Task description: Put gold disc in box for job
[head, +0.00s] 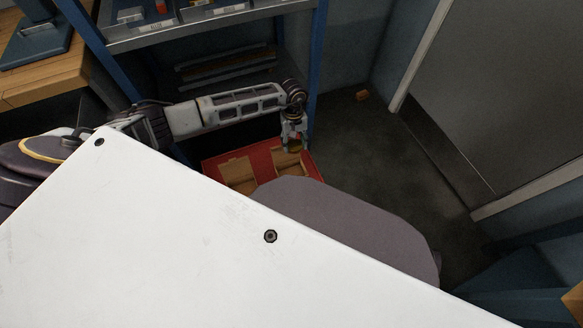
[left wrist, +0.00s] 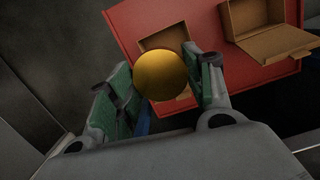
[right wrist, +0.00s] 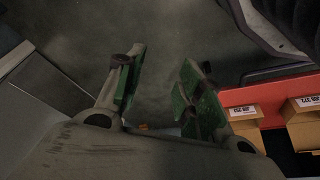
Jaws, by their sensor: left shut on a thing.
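The gold disc (left wrist: 162,76) is between the fingers of my left gripper (left wrist: 160,85), which is shut on it. In the head view my left gripper (head: 294,143) hangs above the box on the right (head: 286,164). In the left wrist view the disc covers part of an open cardboard box (left wrist: 163,39); its height above the box is hard to tell. A second open box (left wrist: 262,28) stands beside it. My right gripper (right wrist: 155,80) is open and empty over the floor, and is outside the head view.
The boxes stand on a red cart surface (head: 262,157). In the right wrist view their fronts carry white labels (right wrist: 242,111), too blurred to read surely. Blue shelving (head: 317,60) stands behind the left arm. Grey floor (head: 390,150) is open to the right.

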